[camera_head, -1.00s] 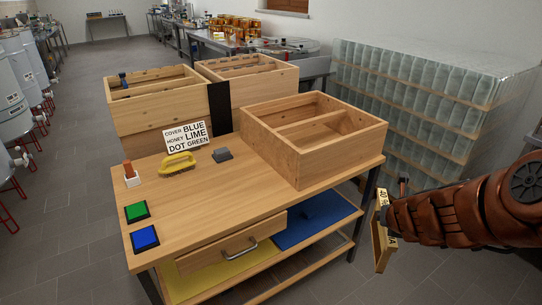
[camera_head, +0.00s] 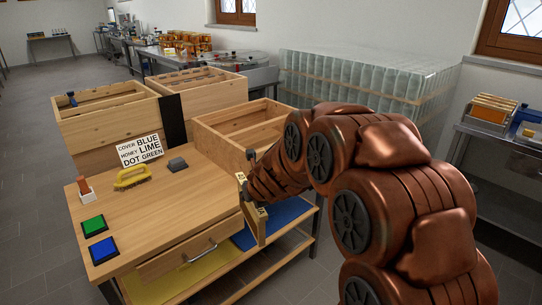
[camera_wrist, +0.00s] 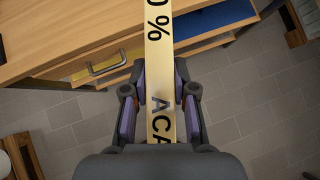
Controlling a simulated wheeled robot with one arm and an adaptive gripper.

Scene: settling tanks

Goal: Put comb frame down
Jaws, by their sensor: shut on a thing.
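My gripper (camera_wrist: 159,97) is shut on the top bar of the comb frame (camera_wrist: 160,40), a pale wooden strip with dark lettering, partly covered by the fingers. In the head view the comb frame (camera_head: 260,226) hangs upright at the bench's front right edge, in front of the lower shelf. My arm hides part of it and most of my gripper there. The wrist view shows the bar reaching over the bench edge, and I cannot tell whether they touch.
A drawer (camera_head: 190,251) and shelves lie below. The bench's middle top is clear.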

